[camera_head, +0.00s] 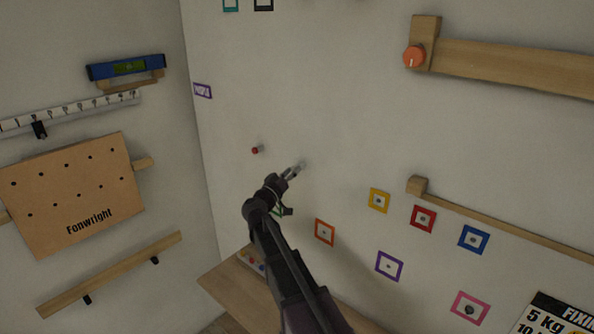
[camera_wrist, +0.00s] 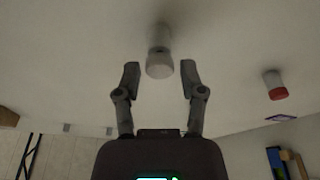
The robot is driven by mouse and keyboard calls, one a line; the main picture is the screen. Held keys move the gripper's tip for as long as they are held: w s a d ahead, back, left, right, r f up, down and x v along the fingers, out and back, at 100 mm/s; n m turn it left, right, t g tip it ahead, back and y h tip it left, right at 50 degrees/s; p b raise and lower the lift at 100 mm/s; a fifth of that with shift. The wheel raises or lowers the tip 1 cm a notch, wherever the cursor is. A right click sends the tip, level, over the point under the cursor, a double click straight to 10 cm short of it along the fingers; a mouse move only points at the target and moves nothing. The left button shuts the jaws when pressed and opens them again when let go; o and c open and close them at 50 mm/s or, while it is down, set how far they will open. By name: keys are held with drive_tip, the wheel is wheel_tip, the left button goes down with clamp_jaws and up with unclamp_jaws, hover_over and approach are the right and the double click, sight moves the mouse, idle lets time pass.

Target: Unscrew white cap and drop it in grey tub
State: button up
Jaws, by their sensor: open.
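The white cap (camera_wrist: 160,68) sits on a pale stub that sticks out of the wall. In the wrist view it lies between the tips of my gripper (camera_wrist: 159,72), with a gap on both sides. My gripper is open and empty. In the head view my gripper (camera_head: 294,170) is close to the wall, and the white cap (camera_head: 303,164) shows faintly just past its tip. I cannot make out a grey tub in either view.
A red cap (camera_head: 257,149) on another wall stub is left of my gripper; it also shows in the wrist view (camera_wrist: 277,94). Below is a wooden surface (camera_head: 222,282) with small coloured items, partly behind my arm. Coloured square frames (camera_head: 325,232) are on the wall at lower right.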

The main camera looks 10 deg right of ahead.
drive_tip(key=shift+m, duration=0.6)
drive_tip(key=m, duration=0.3)
drive_tip(key=m+g+h, duration=0.1)
drive_tip(key=m, duration=0.2)
drive_tip(key=shift+g, duration=0.3)
drive_tip(key=shift+m+h, duration=0.3)
drive_tip(key=m+g, duration=0.1)
drive_tip(key=m, duration=0.2)
drive_tip(key=m+g+h, duration=0.1)
drive_tip(key=m, duration=0.2)
clamp_jaws()
drive_tip(key=shift+n, duration=0.3)
